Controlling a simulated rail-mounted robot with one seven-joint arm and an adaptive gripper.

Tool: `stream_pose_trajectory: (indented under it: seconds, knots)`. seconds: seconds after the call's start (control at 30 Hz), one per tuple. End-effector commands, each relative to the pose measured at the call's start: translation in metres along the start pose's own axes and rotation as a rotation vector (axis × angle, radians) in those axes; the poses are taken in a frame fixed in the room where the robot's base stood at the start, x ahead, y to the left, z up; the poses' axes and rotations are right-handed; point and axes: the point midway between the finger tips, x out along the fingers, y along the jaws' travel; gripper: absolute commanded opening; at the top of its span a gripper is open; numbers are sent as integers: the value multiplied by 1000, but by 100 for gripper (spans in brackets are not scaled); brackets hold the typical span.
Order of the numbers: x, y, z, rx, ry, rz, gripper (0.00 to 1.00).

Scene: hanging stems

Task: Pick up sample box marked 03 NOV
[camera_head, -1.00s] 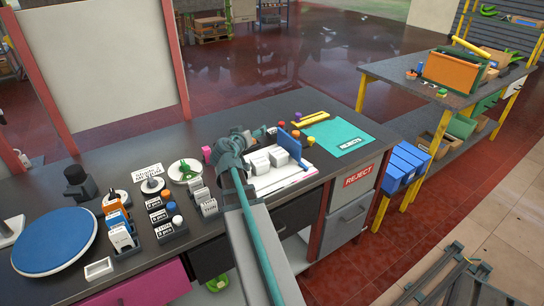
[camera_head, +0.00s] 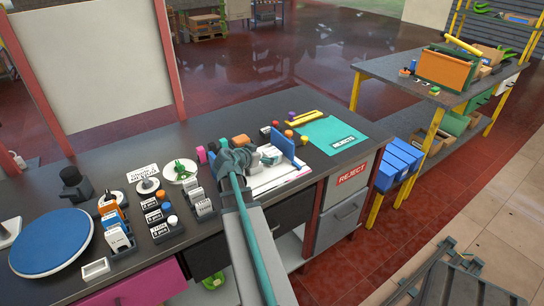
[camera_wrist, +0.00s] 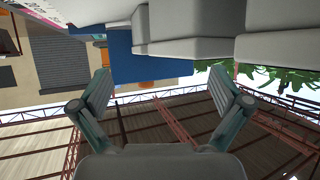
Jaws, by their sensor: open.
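Plain white sample boxes (camera_wrist: 185,47) fill the top of the wrist view, close beyond my fingers. The mark 03 NOV cannot be read on any of them. In the head view the boxes stand on a white papered area (camera_head: 288,180) beside an upright blue panel (camera_head: 283,147), and my gripper partly hides them. My gripper (camera_wrist: 162,76) is open, with nothing between its fingers in the wrist view. In the head view it is at the left side of the boxes; whether it touches one cannot be told.
A teal REJECTS mat (camera_head: 330,134) lies to the right of the boxes. Label holders (camera_head: 200,205), a white-and-green reel (camera_head: 180,170) and a blue round plate (camera_head: 52,242) stand to the left. Small coloured caps (camera_head: 292,117) stand behind the boxes.

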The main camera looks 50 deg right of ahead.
Motion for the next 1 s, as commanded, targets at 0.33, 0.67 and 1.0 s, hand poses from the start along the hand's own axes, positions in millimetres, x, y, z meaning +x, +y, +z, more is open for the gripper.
stream_pose_trajectory:
  seconds: [0.33, 0.67, 1.0]
  knots:
    - [34, 1, -4, -2, -2, 2, 100]
    - [51, 2, 0, -2, 0, -1, 100]
    - [51, 2, 0, -1, 0, -1, 53]
